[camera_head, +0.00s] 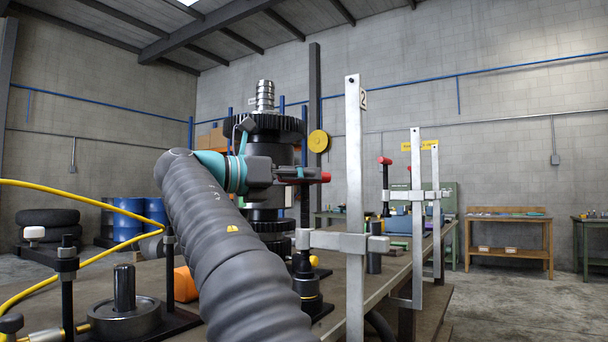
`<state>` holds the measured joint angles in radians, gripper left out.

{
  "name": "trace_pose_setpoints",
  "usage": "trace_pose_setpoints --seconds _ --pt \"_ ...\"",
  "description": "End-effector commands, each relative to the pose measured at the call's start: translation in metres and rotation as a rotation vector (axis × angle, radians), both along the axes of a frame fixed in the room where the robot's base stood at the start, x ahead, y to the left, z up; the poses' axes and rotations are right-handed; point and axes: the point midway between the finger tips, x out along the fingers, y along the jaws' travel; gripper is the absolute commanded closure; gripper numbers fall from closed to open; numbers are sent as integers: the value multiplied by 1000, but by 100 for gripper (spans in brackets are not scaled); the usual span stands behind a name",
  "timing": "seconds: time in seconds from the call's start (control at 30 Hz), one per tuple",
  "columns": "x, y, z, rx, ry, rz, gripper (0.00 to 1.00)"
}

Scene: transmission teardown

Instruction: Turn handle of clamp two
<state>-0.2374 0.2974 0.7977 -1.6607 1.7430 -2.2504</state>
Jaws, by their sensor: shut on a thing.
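Clamp two is a tall pale steel bar (354,130) with a "2" tag near its top, standing upright in the middle of the head view. Its sliding arm (340,242) reaches left to a dark vertical screw. The clamp's handle shows as a red end (325,177) above that arm. My gripper (298,173) lies level at the handle, left of the bar, and is shut on it. The red end sticks out to the right of the jaws. The rest of the handle is hidden by the gripper.
A tall dark gear stack (266,200) stands close behind my gripper. More clamps, one with a red handle (385,161), stand to the right along the workbench edge. A dark fixture with a round base (125,318) and a yellow hose (110,255) are at left.

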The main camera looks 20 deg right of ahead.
Motion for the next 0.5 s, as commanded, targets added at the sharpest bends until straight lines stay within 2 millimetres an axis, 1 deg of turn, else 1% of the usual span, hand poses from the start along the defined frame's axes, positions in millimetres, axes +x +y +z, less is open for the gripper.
trace_pose_setpoints --seconds 0.2,0.5 --pt "0 0 0 1 -2 -84 100" --pt "0 -1 0 1 0 -135 100"
